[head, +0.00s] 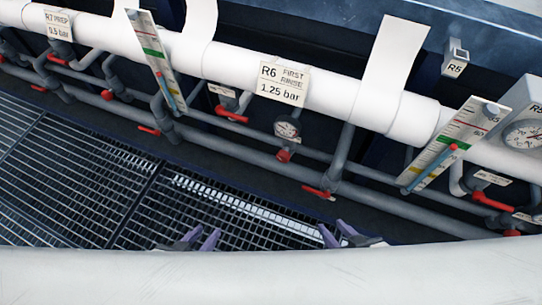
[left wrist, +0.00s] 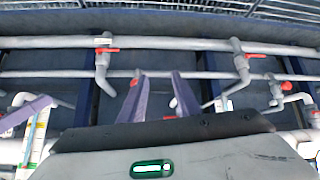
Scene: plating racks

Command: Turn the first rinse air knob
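The label "R6 FIRST RINSE 1.25 bar" (head: 283,83) is on the thick white pipe. Below it are a red lever valve (head: 231,115) with a small tag, a round gauge (head: 287,128) with a red knob (head: 283,155) under it, and a red lever (head: 318,192) lower right. I cannot read which one is the air knob. My left gripper (head: 202,238) is open and empty, below and left of these fittings. Its purple fingers also show apart in the left wrist view (left wrist: 160,98). My right gripper (head: 337,236) is open and empty, below the lower red lever. Neither touches a fitting.
Station R7 (head: 59,24) with red valves is at left; R5 (head: 455,68) with a gauge is at right. Scale strips (head: 157,62) hang on the pipe. A white rail (head: 270,275) crosses the front. Dark floor grating (head: 85,180) lies below.

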